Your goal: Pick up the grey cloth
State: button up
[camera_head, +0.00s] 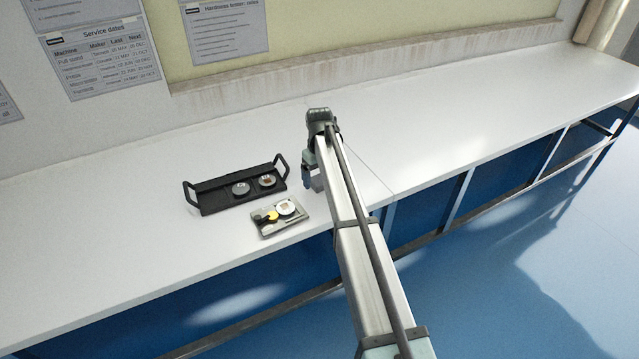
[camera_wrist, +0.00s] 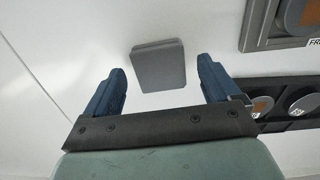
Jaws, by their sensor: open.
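The grey cloth (camera_wrist: 158,66) is a small folded square lying flat on the white bench. In the wrist view it lies ahead of my gripper (camera_wrist: 160,76), framed by the two blue fingers. The fingers are spread apart, one on each side, with bare bench showing between them and the cloth. They do not appear to touch it, and the height gap is hard to judge. In the head view my gripper (camera_head: 312,176) is low over the bench, right of the black tray, and the cloth is mostly hidden by the arm and hand.
A black tray (camera_head: 207,205) with two handles holds round discs, left of my gripper. In front of it is a small pale tray (camera_head: 268,235) with a disc and yellow and black items. The bench (camera_head: 450,110) is clear to the right. A wall stands behind.

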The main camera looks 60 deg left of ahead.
aim_at(320, 180)
jog(key=shift+f, duration=0.55)
jog(key=shift+c, duration=0.2)
jog(key=c, duration=1.1)
jog(key=shift+r, duration=0.1)
notch_tip(320, 180, up, 10)
